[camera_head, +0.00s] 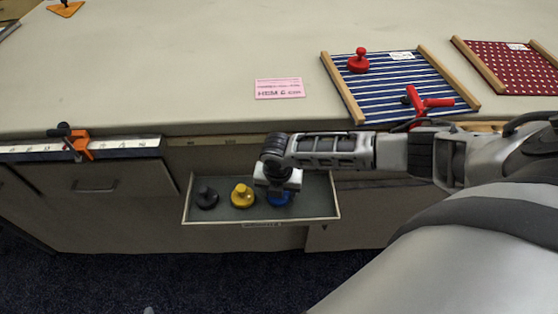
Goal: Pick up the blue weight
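The blue weight (279,198) sits in the open drawer (262,217), to the right of the yellow weight (242,195) and the black weight (206,197). My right arm comes in from the right, and its gripper (278,188) is directly over the blue weight. The gripper and wrist hide much of the blue weight. I cannot tell whether the fingers are around it or closed on it. My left gripper does not show.
A red weight (358,63) stands on the blue striped cloth (390,92). A pink card (280,88) lies on the table. The table's left half is mostly clear.

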